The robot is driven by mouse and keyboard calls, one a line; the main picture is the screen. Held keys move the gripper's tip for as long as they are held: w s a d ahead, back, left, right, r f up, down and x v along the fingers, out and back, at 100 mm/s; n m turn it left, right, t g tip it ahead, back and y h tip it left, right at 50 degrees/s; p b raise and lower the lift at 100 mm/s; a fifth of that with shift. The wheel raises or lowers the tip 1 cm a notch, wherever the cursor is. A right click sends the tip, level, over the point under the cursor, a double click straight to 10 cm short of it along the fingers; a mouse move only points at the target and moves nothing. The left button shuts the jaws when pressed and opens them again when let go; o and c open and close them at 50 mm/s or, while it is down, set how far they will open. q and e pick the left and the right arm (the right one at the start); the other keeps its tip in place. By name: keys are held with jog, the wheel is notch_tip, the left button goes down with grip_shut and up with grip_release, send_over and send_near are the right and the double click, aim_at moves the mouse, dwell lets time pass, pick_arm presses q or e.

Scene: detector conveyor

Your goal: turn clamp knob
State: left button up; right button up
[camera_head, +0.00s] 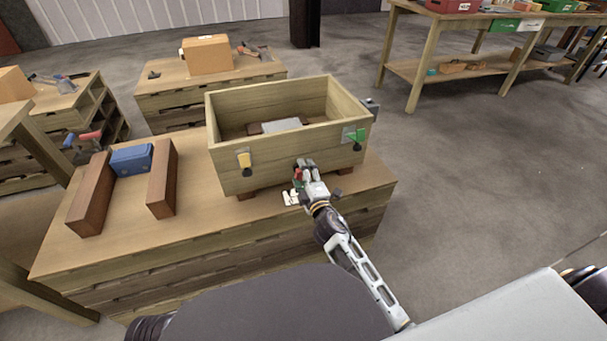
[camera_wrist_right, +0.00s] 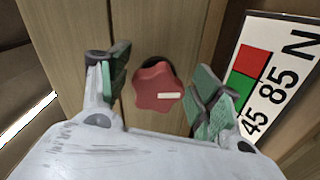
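The clamp knob (camera_wrist_right: 157,87) is red and star-shaped with a white mark, on the wooden front of an open box (camera_head: 280,158). In the head view the knob (camera_head: 297,175) shows as a small red patch beside my right gripper (camera_head: 306,170). In the right wrist view my right gripper (camera_wrist_right: 160,92) is open, with one green-padded finger on each side of the knob and a gap to it on both sides. My left gripper is not in view.
A sign (camera_wrist_right: 265,85) with red and green squares and numbers is right of the knob. The box has a yellow latch (camera_head: 244,160) and a green one (camera_head: 357,136). Brown blocks (camera_head: 162,178) and a blue case (camera_head: 131,159) lie left on the wooden bench (camera_head: 190,225).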

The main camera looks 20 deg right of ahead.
jog(key=shift+s, duration=0.15)
jog(key=s, duration=0.7)
jog(key=shift+d, duration=0.15)
dwell(0.6)
jog(key=shift+s, duration=0.1)
dwell(1.0)
